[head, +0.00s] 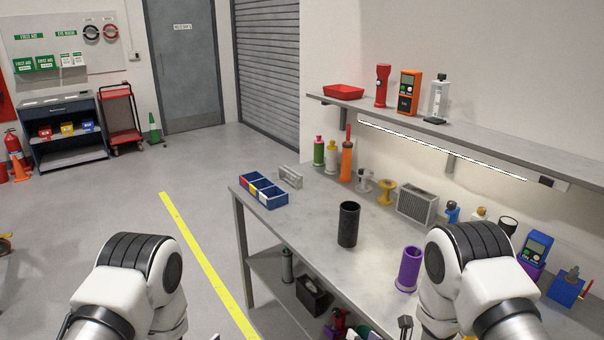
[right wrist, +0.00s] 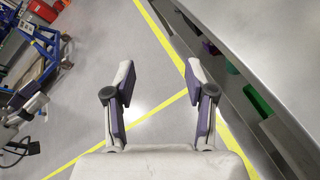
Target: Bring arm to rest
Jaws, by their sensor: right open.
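My right gripper (right wrist: 159,78) shows in the right wrist view with its two fingers wide apart and nothing between them. Floor with yellow lines lies beyond the fingers, and the bench edge is to their right, apart from them. In the head view, only part of the right gripper shows at the bottom edge, below my right arm (head: 475,270). My left arm (head: 130,275) stands at the lower left over the floor, clear of the bench.
The grey bench (head: 310,225) carries a black cylinder (head: 348,224), a purple cylinder (head: 409,269) and a blue divided bin (head: 264,190). Other tools line its back under a wall shelf (head: 480,133). A lower shelf (head: 268,275) holds more items. Floor left of the bench is open.

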